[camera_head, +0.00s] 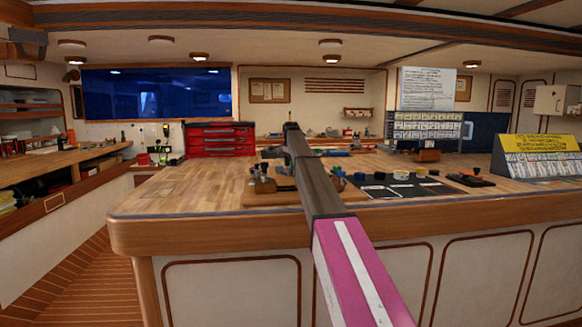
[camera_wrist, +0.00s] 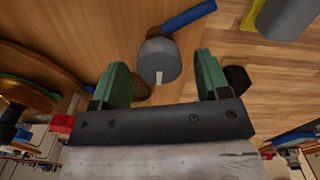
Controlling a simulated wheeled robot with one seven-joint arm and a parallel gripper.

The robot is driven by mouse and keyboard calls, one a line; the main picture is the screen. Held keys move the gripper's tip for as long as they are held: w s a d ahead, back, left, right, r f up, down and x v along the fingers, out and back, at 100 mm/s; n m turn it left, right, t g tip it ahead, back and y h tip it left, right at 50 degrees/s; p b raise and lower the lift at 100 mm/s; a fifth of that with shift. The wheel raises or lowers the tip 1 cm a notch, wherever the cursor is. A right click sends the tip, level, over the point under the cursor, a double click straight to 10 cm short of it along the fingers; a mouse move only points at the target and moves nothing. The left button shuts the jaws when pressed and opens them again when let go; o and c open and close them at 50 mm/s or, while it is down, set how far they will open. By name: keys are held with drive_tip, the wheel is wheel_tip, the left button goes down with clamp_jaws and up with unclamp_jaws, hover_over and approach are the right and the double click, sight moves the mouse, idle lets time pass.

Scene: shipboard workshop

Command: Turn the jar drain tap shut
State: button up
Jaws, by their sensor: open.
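My gripper (camera_wrist: 160,60) shows in the wrist view with its two green fingers spread apart. A grey round knob-like part with a white mark (camera_wrist: 158,62) lies between the fingers in the picture, with a gap on each side. A blue lever-like handle (camera_wrist: 188,15) extends from behind it to the upper right. These look like parts of the tap, but I cannot tell for sure, nor can I tell whether it is open or shut. No jar is clearly recognisable. In the head view, my arm hides the gripper and part of the bench behind it.
The wooden workbench (camera_head: 180,190) carries small tools and a dark mat (camera_head: 405,188) right of my arm. A red drawer chest (camera_head: 220,140) stands at its back left. A yellow-topped sign (camera_head: 540,147) stands at the right. The bench's left front is clear.

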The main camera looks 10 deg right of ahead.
drive_tip(key=shift+f, duration=0.15)
drive_tip(key=c, duration=0.9)
